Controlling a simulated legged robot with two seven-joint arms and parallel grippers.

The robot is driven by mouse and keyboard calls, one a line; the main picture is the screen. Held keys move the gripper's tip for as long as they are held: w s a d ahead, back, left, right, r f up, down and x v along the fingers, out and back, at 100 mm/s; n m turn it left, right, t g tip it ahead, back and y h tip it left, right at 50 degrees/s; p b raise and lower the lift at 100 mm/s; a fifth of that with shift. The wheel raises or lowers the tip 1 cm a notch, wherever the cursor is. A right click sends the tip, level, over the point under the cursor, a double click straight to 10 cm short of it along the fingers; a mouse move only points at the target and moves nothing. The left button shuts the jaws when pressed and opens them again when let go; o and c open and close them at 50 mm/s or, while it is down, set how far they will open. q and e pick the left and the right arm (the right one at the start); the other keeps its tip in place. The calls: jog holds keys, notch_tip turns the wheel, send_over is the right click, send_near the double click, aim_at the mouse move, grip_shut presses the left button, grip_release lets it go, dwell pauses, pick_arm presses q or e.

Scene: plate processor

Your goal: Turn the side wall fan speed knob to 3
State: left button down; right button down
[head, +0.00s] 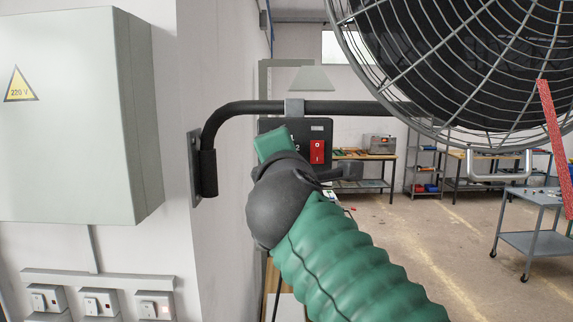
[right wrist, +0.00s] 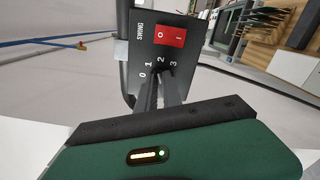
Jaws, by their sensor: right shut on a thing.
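The fan's black control box (head: 300,128) hangs from a black tube bracket beside the wall fan (head: 470,60). In the right wrist view the control box (right wrist: 143,55) shows the marks 0, 1, 2 and 3 and a red switch (right wrist: 170,35). The red switch also shows in the head view (head: 317,151). My right gripper (right wrist: 163,85) reaches the box at the marks and is shut on the speed knob. The knob is hidden by the fingers, so its setting cannot be read. In the head view my right arm covers the fingertips. My left gripper is out of view.
The black bracket tube (head: 300,107) runs from the wall to the fan. A grey electrical cabinet (head: 70,120) is on the left wall, above several switches (head: 100,302). A grey cart (head: 535,243) stands at the right, with open floor before it.

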jog(key=m+b, duration=0.1)
jog(key=m, duration=0.2)
jog(key=m+b, duration=0.1)
jog(key=m, duration=0.3)
jog(key=m+b, duration=0.2)
jog(key=m, duration=0.1)
jog(key=shift+s+d+r, duration=0.1)
jog(key=shift+d+r, duration=0.1)
jog(key=shift+r, duration=0.1)
jog(key=shift+r+m, duration=0.1)
jog(key=shift+m, duration=0.3)
jog(key=c, duration=1.7)
grip_release()
jog(key=shift+o, duration=1.1)
jog(key=shift+w, duration=0.2)
jog(key=o, duration=0.5)
jog(key=shift+f, duration=0.35)
jog(key=shift+o, duration=0.2)
jog(key=shift+w+a+f, duration=0.1)
jog(key=shift+a+f, duration=0.1)
jog(key=shift+f, duration=0.15)
